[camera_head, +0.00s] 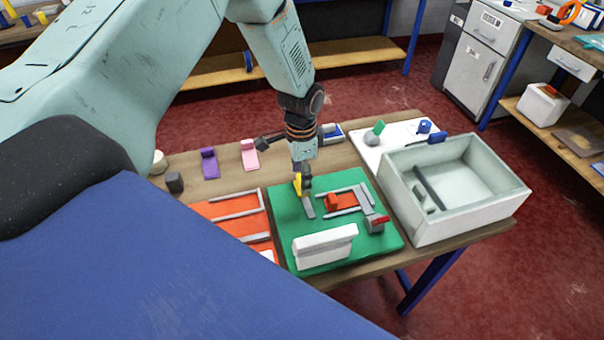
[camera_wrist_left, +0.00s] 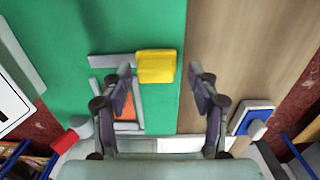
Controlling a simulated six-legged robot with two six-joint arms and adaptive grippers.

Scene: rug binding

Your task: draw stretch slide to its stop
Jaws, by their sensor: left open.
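A yellow block (camera_head: 297,185) sits at the end of a grey bar (camera_head: 308,207) on the green board (camera_head: 290,225). I take the block to be the grip of the stretch slide. The block also shows in the left wrist view (camera_wrist_left: 157,66), with the grey bar (camera_wrist_left: 110,61) running left from it. My left gripper (camera_head: 304,187) is over the board's far edge, partly hiding the block. In the wrist view the left gripper (camera_wrist_left: 160,78) is open, with the block between its fingertips in the picture; I cannot tell whether either finger touches it. My right gripper is not in view.
The board also carries an orange patch (camera_head: 342,201) in a grey frame, a red-tipped part (camera_head: 378,223) and a white block (camera_head: 325,245). A grey-green open bin (camera_head: 485,205) stands right. Purple (camera_head: 209,163) and pink (camera_head: 250,155) pieces lie behind. Bare wood borders the board.

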